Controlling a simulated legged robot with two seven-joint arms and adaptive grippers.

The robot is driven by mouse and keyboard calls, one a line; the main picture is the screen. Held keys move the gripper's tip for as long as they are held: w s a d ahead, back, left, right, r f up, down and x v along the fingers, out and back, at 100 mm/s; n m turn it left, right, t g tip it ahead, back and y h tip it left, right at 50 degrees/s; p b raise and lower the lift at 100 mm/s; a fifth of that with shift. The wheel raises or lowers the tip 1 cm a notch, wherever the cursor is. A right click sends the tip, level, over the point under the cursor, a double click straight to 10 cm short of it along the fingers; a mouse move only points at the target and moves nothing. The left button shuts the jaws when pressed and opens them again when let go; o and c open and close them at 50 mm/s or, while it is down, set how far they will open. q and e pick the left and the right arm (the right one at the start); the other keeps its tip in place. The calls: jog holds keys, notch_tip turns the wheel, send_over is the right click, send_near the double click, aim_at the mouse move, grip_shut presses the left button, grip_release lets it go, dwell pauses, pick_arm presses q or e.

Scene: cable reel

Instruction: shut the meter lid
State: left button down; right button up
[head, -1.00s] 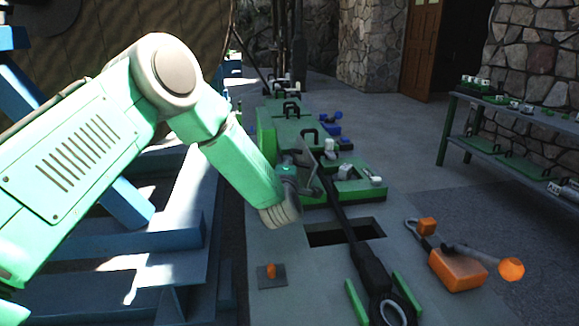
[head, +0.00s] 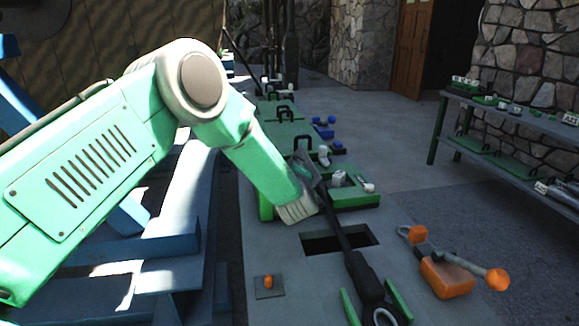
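A low green box (head: 352,200) with white parts inside stands open on the grey bench. Behind it are green panels (head: 283,133) with black handles; I cannot tell for sure which is the meter lid. My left arm comes in from the left and partly covers the box's left side. My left gripper (head: 309,173) is at the back left of the box, close to a black handle (head: 303,145). Its fingers are small, dark and partly hidden, so I cannot tell whether they are open or touching anything. My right gripper is not in view.
A long black tool (head: 362,278) lies across a rectangular slot (head: 318,243) in the bench. An orange tool (head: 447,277) lies at the right, and a small orange knob (head: 268,282) sits at the front left. A shelf (head: 512,130) stands at the right by the stone wall.

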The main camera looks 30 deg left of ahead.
aim_at(320, 175)
pick_arm(q)
jog(key=shift+w+d+r+m+g+p, duration=0.1)
jog(key=shift+w+d+m+g+p, duration=0.2)
jog(key=shift+w+d+m+p, duration=0.45)
jog(key=shift+w+d+f+m+g, duration=0.15)
jog(key=shift+w+d+m, duration=0.05)
jog(key=shift+d+m, duration=0.4)
jog(key=shift+w+d+f+m+g, duration=0.2)
jog(key=shift+d+m, duration=0.2)
jog(key=shift+m, duration=0.25)
jog(key=shift+w+d+f+y, duration=0.25)
jog(key=shift+w+d+y, duration=0.1)
jog(key=shift+d, duration=0.15)
jog(key=shift+w+d+f+b, duration=0.5)
jog(key=shift+w+f+b, duration=0.1)
jog(key=shift+b, duration=0.25)
jog(key=shift+d, duration=0.15)
jog(key=shift+d+f, duration=0.15)
jog(key=shift+f, duration=0.05)
